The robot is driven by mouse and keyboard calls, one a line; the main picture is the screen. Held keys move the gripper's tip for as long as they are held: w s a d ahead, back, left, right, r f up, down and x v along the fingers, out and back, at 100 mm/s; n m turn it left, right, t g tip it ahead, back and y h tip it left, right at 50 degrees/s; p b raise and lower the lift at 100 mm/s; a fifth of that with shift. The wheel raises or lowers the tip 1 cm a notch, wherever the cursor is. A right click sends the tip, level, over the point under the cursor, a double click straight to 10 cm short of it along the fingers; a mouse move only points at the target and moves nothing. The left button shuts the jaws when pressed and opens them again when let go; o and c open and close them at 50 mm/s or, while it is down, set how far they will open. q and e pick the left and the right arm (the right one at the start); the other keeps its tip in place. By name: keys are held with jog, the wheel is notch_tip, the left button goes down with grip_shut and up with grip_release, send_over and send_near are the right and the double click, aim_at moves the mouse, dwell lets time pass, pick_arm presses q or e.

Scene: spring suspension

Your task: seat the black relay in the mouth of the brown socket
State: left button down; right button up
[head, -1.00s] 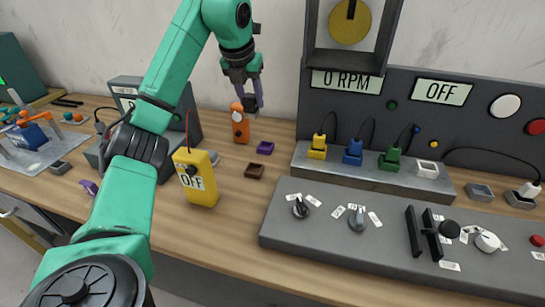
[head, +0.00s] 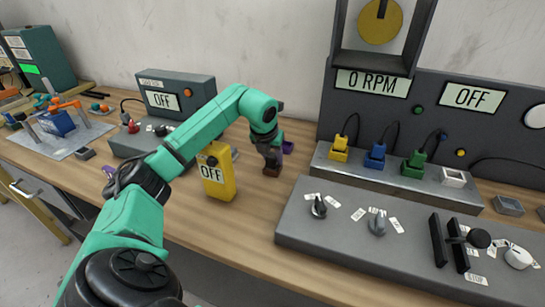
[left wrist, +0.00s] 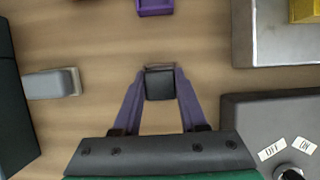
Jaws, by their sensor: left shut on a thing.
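My left gripper (head: 271,158) points straight down over the brown socket (head: 272,171) on the bench. It is shut on the black relay (left wrist: 160,84), which shows between the two purple fingers in the left wrist view. The relay is right over the socket, and only a thin brown edge shows beyond it in the left wrist view. The fingers and relay hide most of the socket's mouth. I cannot tell whether the relay is in the mouth or just above it. My right gripper is not in view.
A purple socket (head: 288,147) sits just behind. A yellow meter (head: 217,172) marked OFF stands to the left. The grey control panel (head: 350,228) and the plug block (head: 350,168) lie to the right. Bare bench shows in front of the socket.

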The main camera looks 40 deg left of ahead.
pick_arm(q)
jog(key=c, duration=0.9)
grip_release()
jog(key=o, duration=0.5)
jog(key=shift+c, duration=0.2)
jog(key=v, duration=1.2)
